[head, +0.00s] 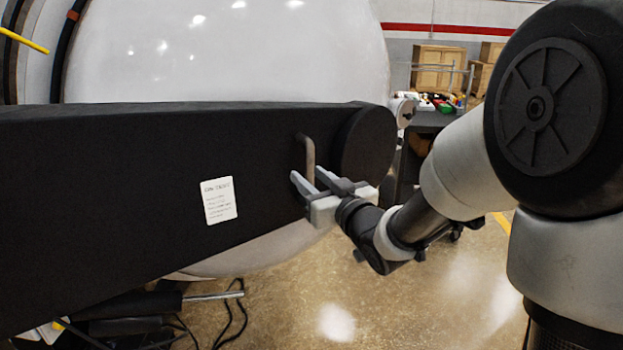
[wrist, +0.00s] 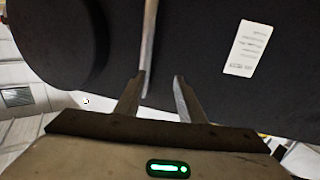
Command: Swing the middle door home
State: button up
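A long black door arm (head: 110,160) crosses the left half of the head view in front of a large white rounded dome (head: 230,50). I cannot tell whether the dome is the middle door itself. A grey bar handle (head: 309,150) stands on the black face near its rounded right end; it also shows in the wrist view (wrist: 149,45). My gripper (head: 307,175) is at the handle's lower end, its fingers apart. In the wrist view my gripper (wrist: 160,77) has the handle's end between its fingers, close to the left one. The right finger has a clear gap to it.
A white label (head: 218,200) is on the black face. Behind at the right is a dark workbench (head: 433,118) with small coloured items, and wooden cabinets (head: 438,65). Cables (head: 235,318) lie on the floor at lower left. The floor at bottom centre is clear.

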jog(key=b+v, duration=1)
jog(key=v, duration=0.7)
jog(key=shift+s+d+b, duration=0.15)
jog(key=shift+s+b, duration=0.05)
jog(key=shift+b, duration=0.1)
